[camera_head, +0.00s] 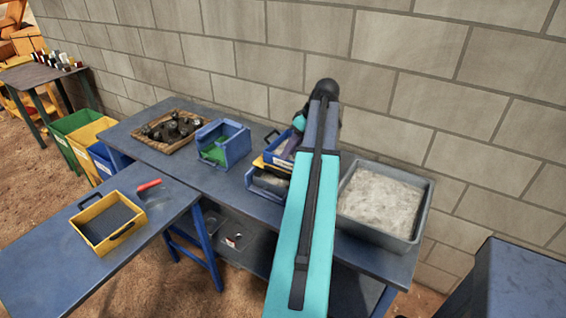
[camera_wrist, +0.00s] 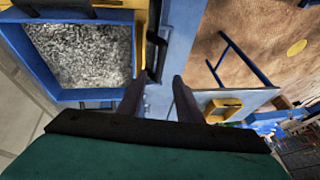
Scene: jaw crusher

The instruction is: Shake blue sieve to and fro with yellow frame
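In the head view, the blue sieve (camera_head: 281,149) sits on a yellow frame (camera_head: 262,163) above a blue bin on the workbench. My arm hides their right part. In the wrist view, a blue-walled box (camera_wrist: 25,52) holds grey gravel, with a yellow edge (camera_wrist: 142,40) on its right side. A black handle (camera_wrist: 157,55) stands out beside that edge. My gripper (camera_wrist: 157,78) is open, its two dark fingers apart at the handle's near end. I cannot tell whether they touch it. In the head view my gripper is hidden behind my arm.
A grey tub of pale gravel (camera_head: 418,212) stands right of my arm. A blue bin with green inside (camera_head: 222,145) and a wooden tray of dark parts (camera_head: 168,133) stand left. A yellow sieve (camera_head: 89,214) and a red-handled tool (camera_head: 149,186) lie on the left table.

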